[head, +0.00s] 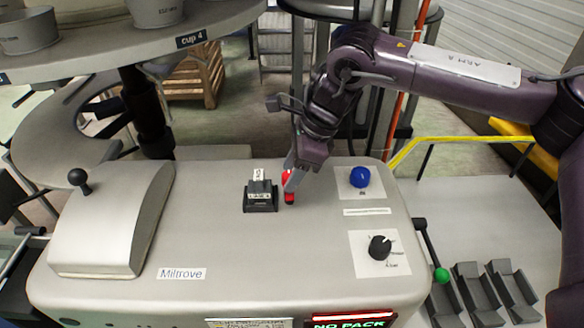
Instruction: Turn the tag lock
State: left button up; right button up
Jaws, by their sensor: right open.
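A small red upright piece (289,196), which appears to be the tag lock, stands on the grey machine top. It is just right of a black tag holder (261,204) with a white tag (259,184) standing in it. My right gripper (290,184) is open and points down at the red piece. One finger covers part of the piece. I cannot tell whether the fingers touch it. My left gripper is not in view.
On the machine top (225,240) are a blue knob (359,177), a black dial (380,247) and a raised cover (112,220) with a black lever (79,181). A green-tipped lever (441,275) and black trays (480,290) are at right. The panel's middle front is clear.

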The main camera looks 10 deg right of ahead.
jog(key=c, duration=1)
